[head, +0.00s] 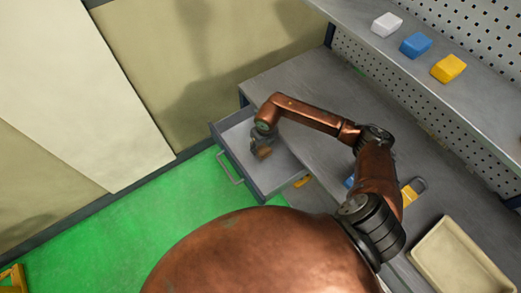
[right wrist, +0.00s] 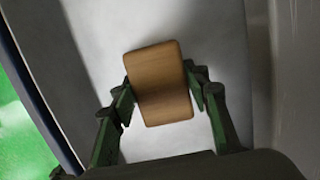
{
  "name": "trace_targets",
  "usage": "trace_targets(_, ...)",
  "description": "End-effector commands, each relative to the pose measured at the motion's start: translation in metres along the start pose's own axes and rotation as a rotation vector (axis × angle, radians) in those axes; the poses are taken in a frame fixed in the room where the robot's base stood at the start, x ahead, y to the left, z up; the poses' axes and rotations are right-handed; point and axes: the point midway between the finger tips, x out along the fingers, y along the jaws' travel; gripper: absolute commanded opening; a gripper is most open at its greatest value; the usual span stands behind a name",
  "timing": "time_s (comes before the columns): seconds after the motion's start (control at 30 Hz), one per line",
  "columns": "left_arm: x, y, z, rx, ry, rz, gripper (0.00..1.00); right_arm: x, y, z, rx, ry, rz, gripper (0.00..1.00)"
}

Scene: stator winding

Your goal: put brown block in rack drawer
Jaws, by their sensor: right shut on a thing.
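The brown block (right wrist: 158,80) is held between the two fingers of my right gripper (right wrist: 160,98) in the right wrist view. In the head view, my right gripper (head: 262,150) is over the open rack drawer (head: 285,172), and the brown block shows small and partly hidden at the fingers. The pale drawer floor (right wrist: 215,40) lies behind the block in the right wrist view. I cannot tell whether the block touches the floor. My left gripper is not in view.
The grey workbench (head: 310,75) adjoins the drawer. A shelf above holds a white block (head: 386,24), a blue block (head: 416,45) and a yellow block (head: 449,68). A beige tray (head: 425,255) lies at the lower right. Green floor (head: 150,215) is clear before the drawer.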

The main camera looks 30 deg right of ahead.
Motion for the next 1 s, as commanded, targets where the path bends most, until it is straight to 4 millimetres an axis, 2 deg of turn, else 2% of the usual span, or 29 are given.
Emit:
trace_targets(0.07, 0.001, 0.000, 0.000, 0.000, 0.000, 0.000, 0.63, 0.007, 0.000, 0.004, 0.000, 0.000, 0.001, 0.13)
trace_targets(0.27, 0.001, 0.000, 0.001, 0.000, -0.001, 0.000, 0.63, 0.033, 0.000, -0.001, 0.001, 0.000, 0.000, 0.13)
trace_targets(0.67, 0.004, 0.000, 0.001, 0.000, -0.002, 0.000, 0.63, 0.039, -0.001, -0.002, -0.001, -0.001, 0.000, 0.13)
trace_targets(0.7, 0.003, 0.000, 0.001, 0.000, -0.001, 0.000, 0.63, 0.039, -0.001, -0.002, -0.001, -0.001, -0.001, 0.45)
trace_targets(0.9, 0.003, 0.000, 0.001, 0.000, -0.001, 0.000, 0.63, 0.038, -0.001, -0.002, -0.001, -0.001, -0.001, 0.59)
trace_targets(1.0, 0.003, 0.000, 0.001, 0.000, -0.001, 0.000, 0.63, 0.038, -0.001, -0.002, -0.001, 0.000, 0.000, 0.60)
